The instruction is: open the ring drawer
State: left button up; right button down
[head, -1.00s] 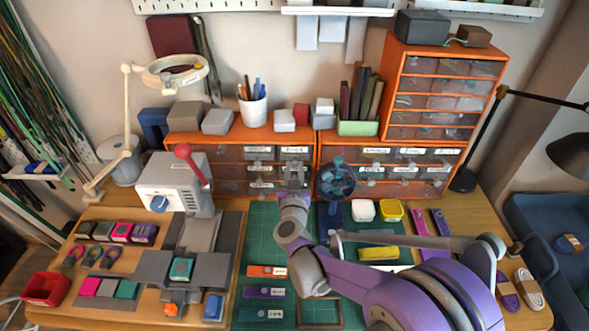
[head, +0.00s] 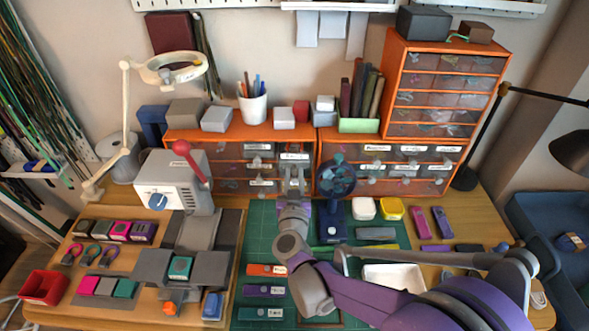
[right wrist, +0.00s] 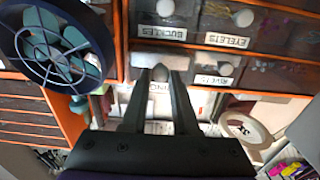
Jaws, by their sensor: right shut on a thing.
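The ring drawer (head: 294,156) is in the small orange cabinet at the back of the bench, left of the blue fan. Its labelled front stands forward of the drawer fronts beside it, so it looks partly pulled out. My right gripper (head: 294,187) is at this front. In the right wrist view my right gripper (right wrist: 160,75) has its two fingers on either side of a round knob (right wrist: 160,72), shut on it. The label (right wrist: 160,87) behind the fingers is partly covered, with "ING" readable. How far the drawer is out is hard to judge. My left gripper is not in view.
The blue fan (head: 336,178) stands close to the right of my gripper, and also shows in the right wrist view (right wrist: 62,45). Closed drawers labelled buckles, eyelets and rivets (right wrist: 212,82) are nearby.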

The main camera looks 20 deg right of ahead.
jog(key=v, duration=0.7)
jog(key=shift+s, duration=0.25)
jog(key=shift+r, duration=0.1)
jog(key=c, duration=0.7)
grip_release()
jog(key=shift+a, duration=0.1)
jog(key=v, duration=1)
jog(key=shift+s, duration=0.4)
